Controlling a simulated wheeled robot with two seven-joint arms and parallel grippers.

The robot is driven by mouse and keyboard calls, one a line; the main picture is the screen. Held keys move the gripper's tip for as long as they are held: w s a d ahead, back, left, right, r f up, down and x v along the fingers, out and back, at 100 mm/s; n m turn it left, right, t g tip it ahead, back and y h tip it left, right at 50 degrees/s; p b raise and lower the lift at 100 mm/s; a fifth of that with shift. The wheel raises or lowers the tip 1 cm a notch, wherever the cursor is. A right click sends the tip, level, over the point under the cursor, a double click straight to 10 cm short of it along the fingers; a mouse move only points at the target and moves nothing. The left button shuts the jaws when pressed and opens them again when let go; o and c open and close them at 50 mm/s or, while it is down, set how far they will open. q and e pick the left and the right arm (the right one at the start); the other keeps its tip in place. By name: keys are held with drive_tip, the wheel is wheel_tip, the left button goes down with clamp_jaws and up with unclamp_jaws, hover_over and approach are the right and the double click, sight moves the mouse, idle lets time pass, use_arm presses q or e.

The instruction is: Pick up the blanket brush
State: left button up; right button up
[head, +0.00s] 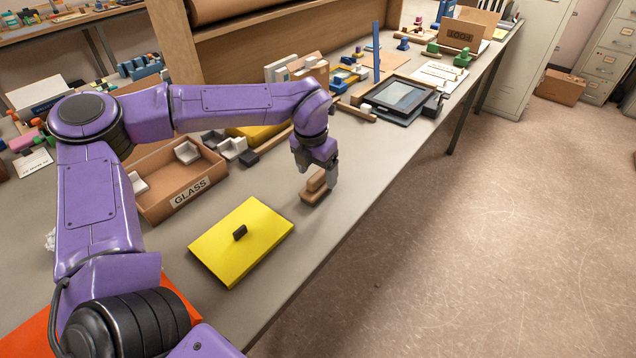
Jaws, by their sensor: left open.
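A small brown wooden block-like thing with a raised top (313,191), which looks like the blanket brush, lies on the grey table near its right edge. My left gripper (326,172) points down right at it, with the fingers beside and partly behind its raised top. The gripper is open. I cannot tell whether the fingers touch the brush or stand around its top. My right gripper is out of view.
A yellow panel with a black knob (260,248) lies in front of the brush. A cardboard tray labelled GLASS (190,192) stands to the left. A dark framed device (402,98) lies farther back. The table's right edge is close to the brush.

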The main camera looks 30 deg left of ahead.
use_arm(q)
drive_tip(key=f, duration=0.2)
drive_tip(key=shift+w+a+f, duration=0.1)
drive_tip(key=shift+w+f, duration=0.2)
drive_tip(key=shift+w, duration=0.05)
drive_tip(key=shift+s, duration=0.2)
drive_tip(key=shift+c, duration=0.6)
drive_tip(key=c, duration=1.1)
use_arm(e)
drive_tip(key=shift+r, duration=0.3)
use_arm(q)
drive_tip(key=shift+r, duration=0.55)
drive_tip(key=s+r+b, duration=0.1)
drive_tip(key=s+r, duration=0.3)
drive_tip(key=s+r+b, duration=0.1)
drive_tip(key=s+r, duration=0.3)
drive_tip(key=s, duration=0.1)
drive_tip(key=s+r+b, duration=0.1)
drive_tip(key=s+r, duration=0.3)
drive_tip(key=s, duration=0.1)
drive_tip(key=shift+a, duration=0.25)
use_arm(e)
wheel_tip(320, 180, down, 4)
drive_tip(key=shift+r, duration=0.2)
